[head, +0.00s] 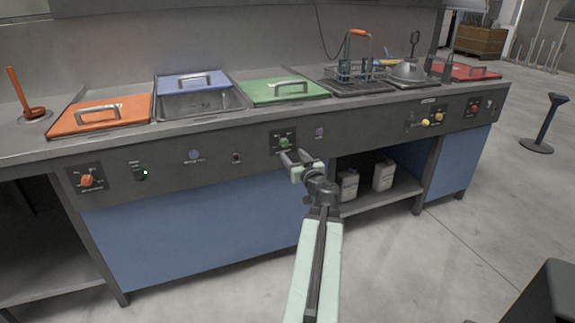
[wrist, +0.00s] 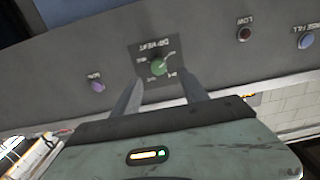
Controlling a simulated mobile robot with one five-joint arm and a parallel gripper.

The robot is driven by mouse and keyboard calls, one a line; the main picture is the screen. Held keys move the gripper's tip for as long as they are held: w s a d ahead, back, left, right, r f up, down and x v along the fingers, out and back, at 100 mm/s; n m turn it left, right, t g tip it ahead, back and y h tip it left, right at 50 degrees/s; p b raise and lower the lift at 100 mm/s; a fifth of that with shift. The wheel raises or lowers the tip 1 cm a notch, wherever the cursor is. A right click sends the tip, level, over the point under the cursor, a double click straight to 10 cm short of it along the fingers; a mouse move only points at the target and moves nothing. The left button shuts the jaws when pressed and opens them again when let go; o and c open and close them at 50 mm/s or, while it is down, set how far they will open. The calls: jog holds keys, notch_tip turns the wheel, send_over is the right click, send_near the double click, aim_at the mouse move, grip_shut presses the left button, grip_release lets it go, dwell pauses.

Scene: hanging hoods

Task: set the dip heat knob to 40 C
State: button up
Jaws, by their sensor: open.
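The dip heat knob (head: 284,142) is a small green knob on a dark plate on the bench's front panel, below the green lid. In the wrist view the knob (wrist: 159,66) appears with its plate upside down. A pale pointer mark on it points to the upper right of that picture. The small scale labels around it are too blurred to read. My gripper (head: 294,155) is open in front of the panel at the knob. In the wrist view its two fingers (wrist: 160,78) are apart, one on each side below the knob. I cannot tell whether they touch the panel.
A purple button (wrist: 97,86), a red LOW lamp (wrist: 244,34) and a blue button (wrist: 306,40) flank the knob. White canisters (head: 383,174) stand on the shelf below.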

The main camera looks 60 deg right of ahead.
aim_at(286, 145)
jog(key=x, duration=0.7)
jog(key=shift+w+d, duration=0.2)
jog(key=shift+d, duration=0.2)
jog(key=shift+s, duration=0.1)
grip_shut()
